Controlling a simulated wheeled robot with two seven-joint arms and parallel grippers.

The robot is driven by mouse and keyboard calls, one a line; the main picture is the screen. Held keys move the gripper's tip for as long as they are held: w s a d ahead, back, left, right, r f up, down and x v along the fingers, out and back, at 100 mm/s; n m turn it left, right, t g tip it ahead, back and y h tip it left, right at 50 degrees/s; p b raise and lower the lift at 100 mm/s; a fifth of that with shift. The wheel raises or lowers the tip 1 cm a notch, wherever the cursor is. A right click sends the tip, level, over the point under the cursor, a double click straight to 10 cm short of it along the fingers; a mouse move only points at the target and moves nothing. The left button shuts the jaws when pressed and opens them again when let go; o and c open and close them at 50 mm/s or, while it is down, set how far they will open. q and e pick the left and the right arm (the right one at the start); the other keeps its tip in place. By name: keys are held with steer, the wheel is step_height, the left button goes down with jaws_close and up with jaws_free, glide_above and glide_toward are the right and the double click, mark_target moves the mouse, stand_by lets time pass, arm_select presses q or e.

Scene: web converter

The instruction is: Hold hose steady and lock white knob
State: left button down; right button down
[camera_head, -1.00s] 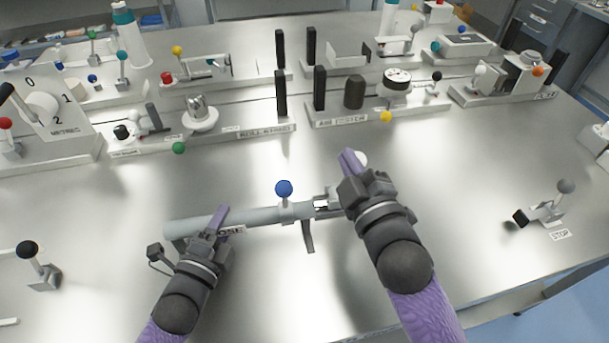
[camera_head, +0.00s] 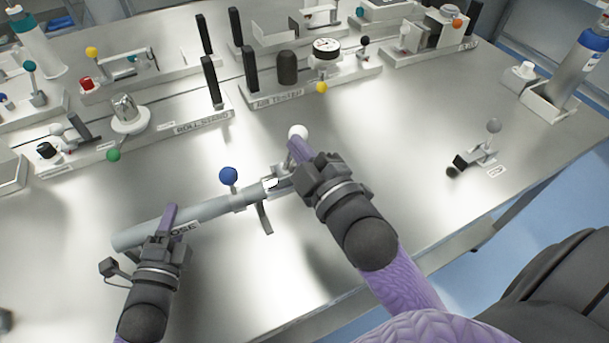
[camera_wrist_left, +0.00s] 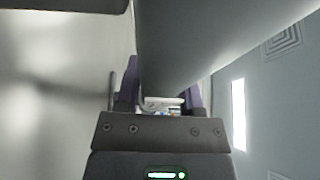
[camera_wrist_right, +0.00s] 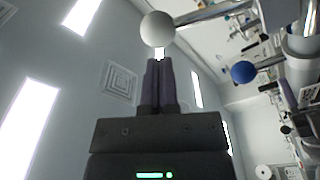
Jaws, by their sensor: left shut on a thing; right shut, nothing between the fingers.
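The grey hose (camera_head: 150,232) lies across the front of the metal table, labelled with a tag ending in "OSE". My left gripper (camera_head: 168,222) is shut on the hose near its left end; in the left wrist view the hose (camera_wrist_left: 200,40) passes between the purple fingers. The white knob (camera_head: 298,131) sits on a lever at the hose's right end. My right gripper (camera_head: 305,150) is shut and empty beside the knob. In the right wrist view the white knob (camera_wrist_right: 158,29) is just beyond the closed fingertips; I cannot tell if they touch.
A blue knob (camera_head: 228,175) stands on the hose between my grippers. Stations with knobs and black posts (camera_head: 250,68) line the back. A grey-knobbed stop lever (camera_head: 493,126) and a blue-topped bottle (camera_head: 575,65) stand at the right.

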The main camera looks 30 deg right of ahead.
arm_select(q)
steer(key=shift+s+f, duration=0.25)
steer(key=shift+f, duration=0.4)
arm_select(e)
steer(key=s, duration=0.7)
steer(key=shift+s+d+f, duration=0.3)
arm_select(q)
steer(key=shift+w+r+p, duration=0.1)
steer(key=shift+r+p, duration=0.2)
steer(key=shift+p, duration=0.05)
arm_select(e)
steer(key=shift+w+r, duration=0.1)
steer(key=shift+r, duration=0.25)
arm_select(q)
steer(key=c, duration=0.5)
jaws_free()
steer(key=o, duration=0.4)
steer(key=shift+w+r, duration=0.1)
steer(key=shift+r, duration=0.15)
steer(key=shift+c, duration=0.2)
steer(key=v, duration=1.2)
steer(key=shift+r, duration=0.1)
